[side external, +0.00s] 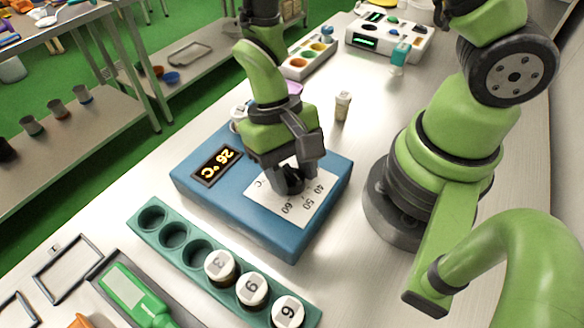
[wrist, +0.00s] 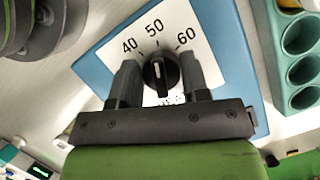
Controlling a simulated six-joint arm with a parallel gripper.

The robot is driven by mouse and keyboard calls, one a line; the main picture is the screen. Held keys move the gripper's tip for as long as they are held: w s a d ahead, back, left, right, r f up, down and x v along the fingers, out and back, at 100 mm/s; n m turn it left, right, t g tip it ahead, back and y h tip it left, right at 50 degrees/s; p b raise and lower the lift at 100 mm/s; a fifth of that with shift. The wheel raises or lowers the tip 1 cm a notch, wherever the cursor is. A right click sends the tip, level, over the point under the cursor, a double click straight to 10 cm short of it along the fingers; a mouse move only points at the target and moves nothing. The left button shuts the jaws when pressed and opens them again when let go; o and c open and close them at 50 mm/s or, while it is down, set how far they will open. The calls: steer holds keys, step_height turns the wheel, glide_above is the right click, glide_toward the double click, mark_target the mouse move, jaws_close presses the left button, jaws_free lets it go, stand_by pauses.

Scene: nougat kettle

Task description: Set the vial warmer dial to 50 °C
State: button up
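The vial warmer (side external: 270,232) is a blue box on the bench, with a lit display (side external: 217,166) that seems to read 26 °C. Its white scale plate (side external: 311,201) carries 40, 50 and 60. The round black dial (wrist: 161,73) shows in the wrist view, its white pointer line nearly upright and roughly in line with the 50. My gripper (wrist: 161,77) has one finger on either side of the dial, very close to its edges. I cannot tell whether both fingers press on it. In the side external view my gripper (side external: 290,180) hides most of the dial.
A teal rack (side external: 172,233) with several white-capped vials stands in front of the warmer. A small vial (side external: 343,105) stands behind it. A green-handled tool in a tray (side external: 135,295) lies at the front left. A white device (side external: 388,38) stands at the back.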

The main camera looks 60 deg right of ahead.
steer(key=o, duration=0.4)
steer(key=shift+c, duration=0.2)
steer(key=v, duration=1)
steer(key=s+d+r+t, duration=0.3)
steer(key=r+t, duration=0.2)
steer(key=r, duration=0.2)
steer(key=s+d+r+t, duration=0.3)
steer(key=r+t, duration=0.3)
steer(key=r, duration=0.2)
steer(key=shift+s+d+r+n, duration=0.25)
steer(key=shift+s+d+n, duration=0.05)
steer(key=shift+d, duration=0.1)
